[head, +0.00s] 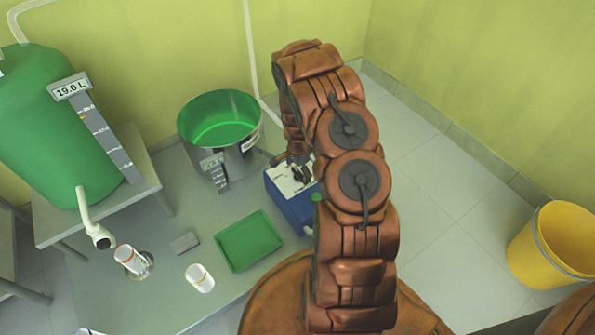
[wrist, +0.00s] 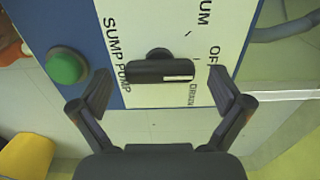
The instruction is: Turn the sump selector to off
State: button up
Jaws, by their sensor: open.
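The sump selector (wrist: 160,72) is a black bar knob on a white panel plate (wrist: 150,30) in the wrist view. Its white mark is at the right end, beside a small label that seems to read DRAIN. A partly cut label starting "OF" is to the upper right, and SUMP PUMP is printed at left. My gripper (wrist: 162,88) is open, one finger on each side of the knob, with no clear contact. In the head view the blue control box (head: 290,208) stands on the bench and my gripper (head: 293,160) is at its top, partly hidden by my arm.
A green button (wrist: 67,66) is left of my left finger. A green tank (head: 40,120) is at left, a yellow bucket (head: 545,250) on the floor at right.

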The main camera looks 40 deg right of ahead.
jog(key=shift+r, duration=0.1)
notch_tip(320, 180, up, 12)
dwell(0.8)
dwell(0.3)
notch_tip(320, 180, up, 20)
jog(key=n+p, duration=0.4)
jog(key=p, duration=0.5)
send_over(298, 172)
jog(key=s+a, duration=0.3)
jog(key=a, duration=0.3)
jog(key=s+a+r+n+p, duration=0.2)
jog(key=s+a+r+p, duration=0.15)
jog(key=r, duration=0.45)
jog(key=s+a+r+n+p, duration=0.25)
jog(key=a+r+p, duration=0.2)
jog(key=r, duration=0.35)
jog(key=s+a+r+n+p, duration=0.3)
jog(key=s+r+p, duration=0.3)
jog(key=r, duration=0.3)
jog(key=s+a+r+n+g+p, duration=0.1)
jog(key=s+a+r+n+p, duration=0.2)
jog(key=s+r+p, duration=0.3)
jog(key=s+a+r+n+p, duration=0.4)
jog(key=s+r+p, duration=0.3)
jog(key=s+r, duration=0.3)
jog(key=shift+s+a+r+g, duration=0.3)
jog(key=shift+r+g, duration=0.1)
jog(key=shift+r, duration=0.65)
